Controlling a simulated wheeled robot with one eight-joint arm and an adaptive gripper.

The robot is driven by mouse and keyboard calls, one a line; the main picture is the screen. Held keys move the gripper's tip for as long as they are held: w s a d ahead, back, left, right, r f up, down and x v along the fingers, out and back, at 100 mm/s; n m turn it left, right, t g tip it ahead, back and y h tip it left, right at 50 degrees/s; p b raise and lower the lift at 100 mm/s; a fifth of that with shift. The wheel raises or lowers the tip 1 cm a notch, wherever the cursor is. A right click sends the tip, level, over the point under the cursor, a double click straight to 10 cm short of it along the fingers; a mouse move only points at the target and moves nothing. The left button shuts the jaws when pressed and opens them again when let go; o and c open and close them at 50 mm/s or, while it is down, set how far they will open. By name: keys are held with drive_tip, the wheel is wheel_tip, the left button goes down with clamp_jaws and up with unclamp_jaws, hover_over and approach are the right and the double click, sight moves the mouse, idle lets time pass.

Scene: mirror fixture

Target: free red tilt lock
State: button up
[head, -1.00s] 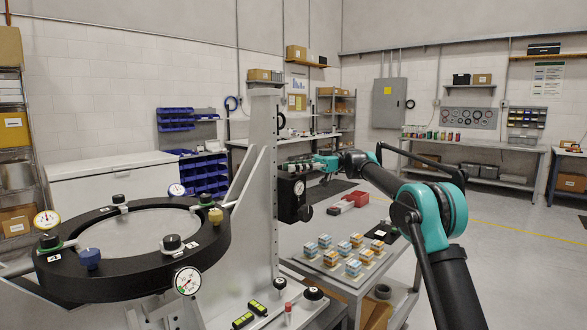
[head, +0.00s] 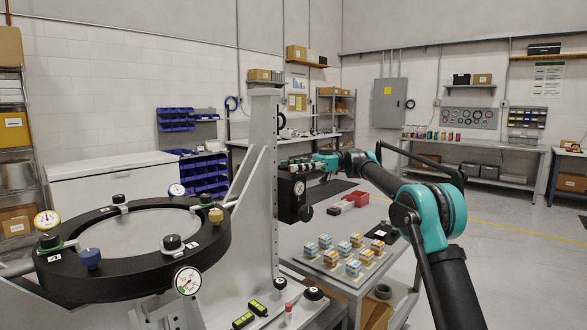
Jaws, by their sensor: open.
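The mirror fixture is a black ring (head: 58,275) around a pale round mirror (head: 135,234), at the left of the head view. Its rim carries black knobs, a blue knob (head: 88,258) and a yellow knob (head: 215,216). A small red-and-grey cylinder (head: 288,310) stands on the fixture's base at the bottom; I cannot tell whether it is the red tilt lock. My gripper (head: 290,166) is beside the upright grey post, above a black block with a dial (head: 298,187). It is open, small in the picture, and its fingertips are hard to make out.
The grey post (head: 264,190) stands between the ring and my arm. Dial gauges (head: 187,281) stick out from the ring. Open floor lies at the right.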

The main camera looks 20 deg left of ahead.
wheel_tip(320, 180, up, 10)
drive_tip(key=shift+f, duration=0.15)
idle(0.3)
drive_tip(key=shift+f, duration=0.1)
idle(0.3)
